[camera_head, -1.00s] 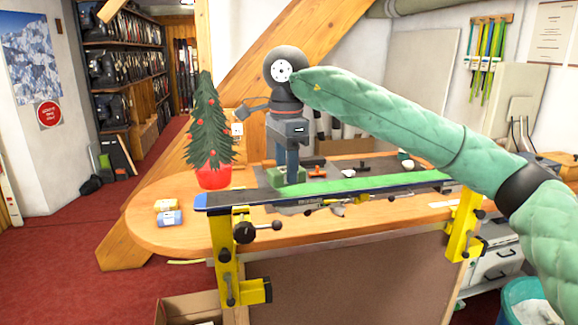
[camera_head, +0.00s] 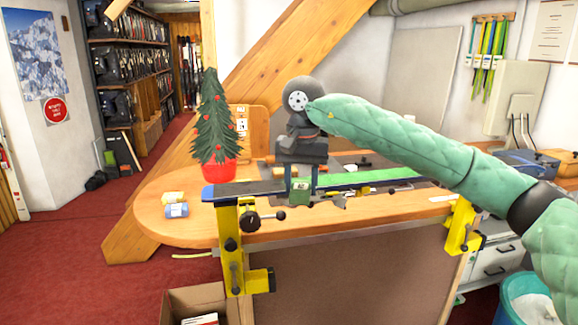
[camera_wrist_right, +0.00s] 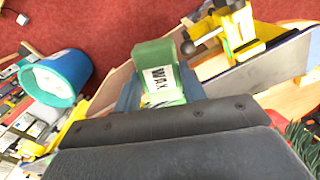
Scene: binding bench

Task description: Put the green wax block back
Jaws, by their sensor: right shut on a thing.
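The green wax block (camera_head: 300,191) is between the fingers of my right gripper (camera_head: 301,182), which is shut on it. In the head view it shows in front of the ski (camera_head: 345,181), over the near side of the bench. In the right wrist view the green block (camera_wrist_right: 155,57) shows its white WAX label, with the gripper's blue fingers (camera_wrist_right: 158,93) on both sides. My left gripper is out of view.
The wooden bench (camera_head: 165,229) carries the ski on yellow vises (camera_head: 229,248). A small tree in a red pot (camera_head: 216,172) stands left of my gripper. An open cardboard box (camera_head: 196,302) is on the floor. The bench around the two wax blocks is clear.

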